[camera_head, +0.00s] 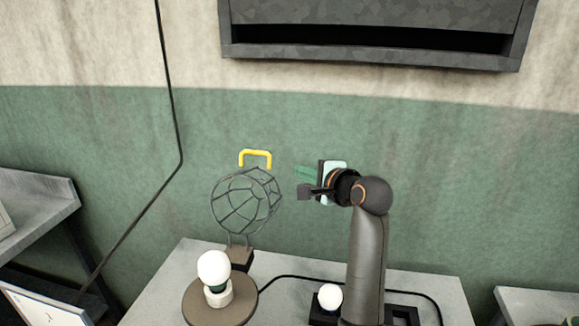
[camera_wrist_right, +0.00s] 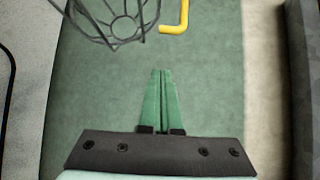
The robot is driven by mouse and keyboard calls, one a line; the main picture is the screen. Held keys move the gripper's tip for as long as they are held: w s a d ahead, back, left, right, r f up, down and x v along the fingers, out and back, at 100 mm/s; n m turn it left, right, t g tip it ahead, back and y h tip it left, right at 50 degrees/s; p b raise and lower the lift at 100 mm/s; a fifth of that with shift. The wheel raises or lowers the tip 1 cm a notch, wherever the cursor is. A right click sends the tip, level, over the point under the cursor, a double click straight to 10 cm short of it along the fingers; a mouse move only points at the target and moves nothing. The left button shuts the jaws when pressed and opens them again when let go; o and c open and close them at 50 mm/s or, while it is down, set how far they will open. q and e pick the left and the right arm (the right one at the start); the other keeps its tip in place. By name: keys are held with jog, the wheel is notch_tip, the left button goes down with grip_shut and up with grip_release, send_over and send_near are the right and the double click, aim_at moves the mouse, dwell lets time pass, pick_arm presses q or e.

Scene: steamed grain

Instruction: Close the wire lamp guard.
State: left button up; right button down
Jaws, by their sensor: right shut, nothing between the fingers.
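The wire lamp guard (camera_head: 245,201) is a round cage of dark wire. It stands swung up and open on a brown hinge block (camera_head: 240,257), behind and above the white bulb (camera_head: 214,266), which is uncovered. A yellow handle (camera_head: 255,153) shows at the guard's top; its attachment is unclear. My right gripper (camera_head: 298,171) is to the right of the guard and handle, apart from both. Its green fingers are together and empty. In the right wrist view the guard (camera_wrist_right: 115,22) and handle (camera_wrist_right: 178,26) lie beyond the fingertips (camera_wrist_right: 161,72). My left gripper is out of view.
The bulb stands on a round brown base (camera_head: 196,307) on a grey table (camera_head: 160,280). A small white ball-shaped knob (camera_head: 330,297) on a dark block and a black cable (camera_head: 290,277) are to the right. A dark hood (camera_head: 370,40) hangs above. The green wall (camera_head: 440,190) is behind.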

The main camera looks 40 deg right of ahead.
jog(key=w+a+f+p, duration=0.1)
jog(key=w+a+p, duration=0.1)
jog(key=w, duration=0.5)
dwell(0.5)
jog(key=shift+a, duration=0.1)
jog(key=shift+w, duration=0.1)
